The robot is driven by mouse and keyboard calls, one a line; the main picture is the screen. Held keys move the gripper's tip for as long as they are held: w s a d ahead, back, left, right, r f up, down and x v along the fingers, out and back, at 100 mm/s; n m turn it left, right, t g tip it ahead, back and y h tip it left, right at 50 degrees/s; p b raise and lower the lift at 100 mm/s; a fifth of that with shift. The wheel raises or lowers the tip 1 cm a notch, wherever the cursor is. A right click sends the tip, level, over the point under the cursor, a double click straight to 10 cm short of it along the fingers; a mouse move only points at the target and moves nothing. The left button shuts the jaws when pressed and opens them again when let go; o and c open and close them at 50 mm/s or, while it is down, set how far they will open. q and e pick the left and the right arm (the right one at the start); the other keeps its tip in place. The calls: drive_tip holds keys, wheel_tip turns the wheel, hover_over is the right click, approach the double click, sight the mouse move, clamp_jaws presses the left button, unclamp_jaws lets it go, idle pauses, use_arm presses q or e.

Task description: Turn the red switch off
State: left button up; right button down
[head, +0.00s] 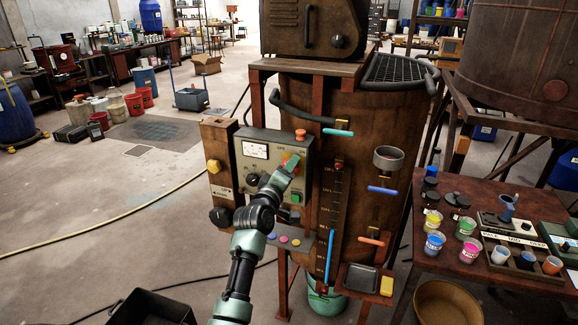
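A grey control box (246,172) is mounted on the front of the rusty brown vat. The red switch (287,158) is on the right half of its face, under small lettering that seems to read OFF at left and ON at right. My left arm comes up from the bottom, left of the middle. Its green gripper (286,170) is right at the switch and covers most of it. I cannot tell whether the fingers touch or grip it, or which way the switch points. My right gripper is not in view.
The box also carries a dial gauge (255,150), a green button (295,198) and an orange-red knob (300,135) on top. A post with a yellow knob (213,166) stands close at left. A table (458,262) with several paint cups is at right.

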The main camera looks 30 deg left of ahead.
use_arm(q)
drive_tip(key=shift+n, duration=0.6)
drive_tip(key=shift+f+n+p, duration=0.1)
drive_tip(key=shift+n+p, duration=0.2)
drive_tip(key=o, duration=1.4)
drive_tip(key=b+v, duration=0.2)
drive_tip(key=v, duration=0.5)
drive_tip(key=shift+s, duration=0.4)
